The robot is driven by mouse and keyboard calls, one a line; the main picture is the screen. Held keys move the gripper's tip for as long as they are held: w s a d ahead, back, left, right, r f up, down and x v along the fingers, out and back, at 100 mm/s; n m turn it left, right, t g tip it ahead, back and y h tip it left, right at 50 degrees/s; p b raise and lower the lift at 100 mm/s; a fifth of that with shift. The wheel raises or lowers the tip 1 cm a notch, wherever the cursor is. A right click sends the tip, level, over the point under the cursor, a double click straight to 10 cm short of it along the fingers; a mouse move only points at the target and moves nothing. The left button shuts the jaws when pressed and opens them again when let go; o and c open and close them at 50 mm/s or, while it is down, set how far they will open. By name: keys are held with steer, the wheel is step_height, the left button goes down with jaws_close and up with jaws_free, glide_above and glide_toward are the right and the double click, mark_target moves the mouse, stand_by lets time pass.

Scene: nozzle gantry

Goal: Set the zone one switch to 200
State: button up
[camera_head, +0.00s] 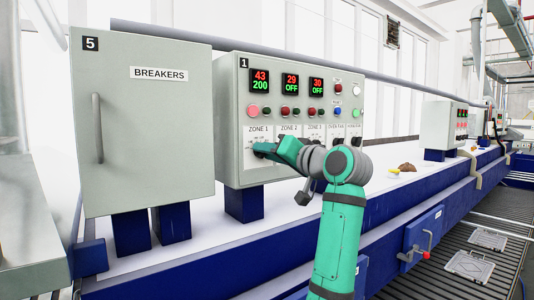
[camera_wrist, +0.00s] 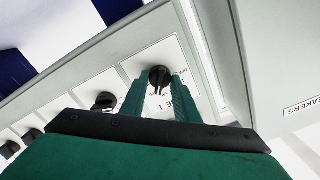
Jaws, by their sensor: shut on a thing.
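The grey control panel (camera_head: 231,120) numbered 1 carries the displays and the zone switches. The zone one display (camera_head: 259,80) reads 43 in red and 200 in green. My green gripper (camera_head: 262,149) is at the zone one switch, below the ZONE 1 label, and hides most of that switch in the head view. In the wrist view, the black zone one switch (camera_wrist: 159,76) sits between the two fingertips of my gripper (camera_wrist: 161,88), which are shut on it. The exact direction of its pointer is hard to tell.
The zone two and three displays (camera_head: 290,84) read 29 OFF and 30 OFF. A neighbouring black switch (camera_wrist: 105,101) is close to my gripper. The breakers cabinet (camera_head: 150,130) stands left of the panel. Small objects (camera_head: 407,167) lie on the white bench to the right.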

steer(key=shift+a+f+m, duration=0.1)
steer(key=shift+a+m, duration=0.05)
steer(key=shift+m, duration=0.65)
steer(key=o, duration=1)
steer(key=shift+o, duration=0.2)
steer(key=v, duration=1)
steer(key=shift+s+d, duration=0.25)
steer(key=shift+s, duration=0.05)
